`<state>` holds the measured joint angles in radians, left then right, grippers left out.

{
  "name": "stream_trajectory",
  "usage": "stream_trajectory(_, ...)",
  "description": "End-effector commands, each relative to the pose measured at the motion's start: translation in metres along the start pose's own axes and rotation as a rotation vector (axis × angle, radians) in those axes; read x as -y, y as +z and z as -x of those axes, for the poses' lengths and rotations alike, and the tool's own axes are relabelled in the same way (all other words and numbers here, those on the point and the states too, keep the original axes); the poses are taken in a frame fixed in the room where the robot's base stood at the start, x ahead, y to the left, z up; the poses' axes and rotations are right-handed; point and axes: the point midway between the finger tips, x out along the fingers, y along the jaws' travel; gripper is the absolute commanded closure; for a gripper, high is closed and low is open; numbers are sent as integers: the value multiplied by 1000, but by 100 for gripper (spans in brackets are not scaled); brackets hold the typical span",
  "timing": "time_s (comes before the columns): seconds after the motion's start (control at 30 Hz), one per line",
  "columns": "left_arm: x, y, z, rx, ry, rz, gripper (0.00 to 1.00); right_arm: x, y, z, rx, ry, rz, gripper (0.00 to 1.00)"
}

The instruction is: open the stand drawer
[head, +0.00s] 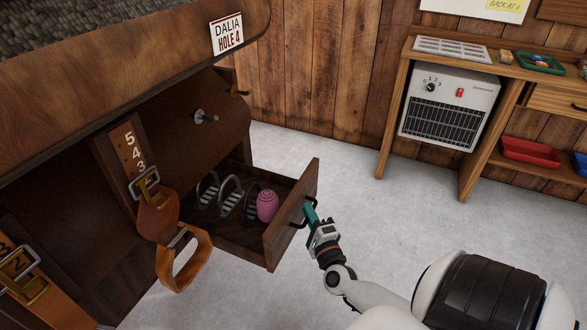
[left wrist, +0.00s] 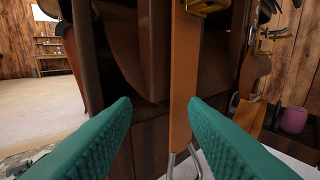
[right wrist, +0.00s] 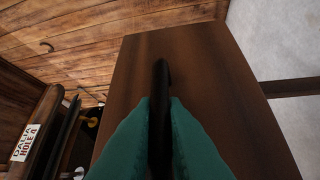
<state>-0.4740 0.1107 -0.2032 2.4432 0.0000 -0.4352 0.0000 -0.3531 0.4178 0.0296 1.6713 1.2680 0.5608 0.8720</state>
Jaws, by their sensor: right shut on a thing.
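The stand drawer (head: 287,222) is pulled out from the dark wooden stand (head: 212,112). Stirrup irons (head: 230,190) and a pink roll (head: 267,205) lie inside it. My right gripper (head: 309,213) is at the drawer's front, shut on its dark handle (right wrist: 161,110). In the right wrist view the teal fingers close on both sides of the handle, with the drawer front (right wrist: 205,75) behind. My left gripper (left wrist: 160,135) shows only in the left wrist view. Its teal fingers are wide apart, with a hanging brown leather strap (left wrist: 184,75) beyond them.
A numbered strap (head: 128,155) with a stirrup (head: 184,258) hangs in front of the stand, left of the drawer. A wooden desk (head: 508,70) with a heater (head: 448,105) and a red tray (head: 530,150) stands at the right. The grey floor (head: 400,215) between is clear.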

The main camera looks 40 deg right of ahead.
Motion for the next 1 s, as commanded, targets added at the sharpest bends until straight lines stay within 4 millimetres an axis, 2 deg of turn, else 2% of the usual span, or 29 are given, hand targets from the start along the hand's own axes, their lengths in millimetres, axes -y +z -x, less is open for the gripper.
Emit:
stream_trajectory(0.1, -1, -4, 1, -30, 2, -1, 60, -2, 12, 13, -2, -5, 2, 100)
stream_trajectory(0.4, -2, -11, 2, -71, 4, -1, 60, -6, 29, 30, -2, -4, 0, 100)
stream_trajectory(0.93, -2, -12, 2, -78, 5, -1, 60, -7, 32, 34, -2, -3, 0, 100)
stream_trajectory(0.97, -2, -12, 2, -78, 5, -1, 60, -7, 32, 34, -2, -3, 0, 84)
stream_trajectory(1.0, -2, -12, 2, -78, 5, -1, 60, -7, 32, 34, -2, -3, 0, 80)
